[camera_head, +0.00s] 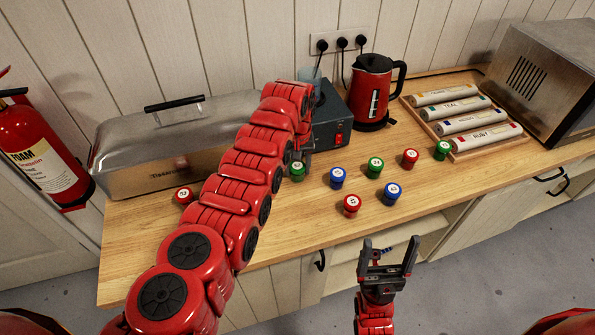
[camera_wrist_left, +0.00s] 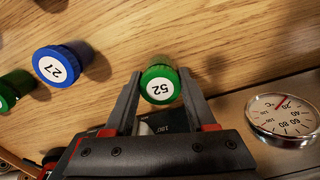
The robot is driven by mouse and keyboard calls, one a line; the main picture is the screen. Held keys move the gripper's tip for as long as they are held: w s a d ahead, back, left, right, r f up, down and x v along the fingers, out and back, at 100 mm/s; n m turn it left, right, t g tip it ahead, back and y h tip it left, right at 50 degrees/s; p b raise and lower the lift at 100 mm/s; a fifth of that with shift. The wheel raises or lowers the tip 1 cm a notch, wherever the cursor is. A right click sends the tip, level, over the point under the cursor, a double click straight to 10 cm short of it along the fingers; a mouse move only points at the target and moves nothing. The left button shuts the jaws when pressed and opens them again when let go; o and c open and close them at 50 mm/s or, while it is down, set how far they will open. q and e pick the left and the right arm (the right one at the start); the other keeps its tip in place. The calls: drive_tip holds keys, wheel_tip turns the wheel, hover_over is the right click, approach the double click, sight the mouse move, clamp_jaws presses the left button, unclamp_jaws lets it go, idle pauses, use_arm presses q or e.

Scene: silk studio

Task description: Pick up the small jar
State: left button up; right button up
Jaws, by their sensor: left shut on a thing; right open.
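A small jar with a green lid and a white label reading 52 (camera_wrist_left: 160,85) sits between the fingers of my left gripper (camera_wrist_left: 158,95) in the left wrist view. The fingers are shut on it from both sides. In the head view this green jar (camera_head: 297,171) shows just below my left gripper (camera_head: 303,156), partly hidden by the arm. I cannot tell whether it touches the counter. My right gripper (camera_head: 388,262) is open and empty, in front of the counter's front edge. Several other small jars, such as a blue one (camera_head: 337,178), stand to the right.
On the wooden counter (camera_head: 290,222) a red jar (camera_head: 184,196) stands left of my arm. A long metal steamer (camera_head: 170,150) and a grey box (camera_head: 333,122) stand behind. A red kettle (camera_head: 372,95), a tray of rolls (camera_head: 455,148) and a metal oven (camera_head: 540,80) stand right.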

use_arm(q)
clamp_jaws()
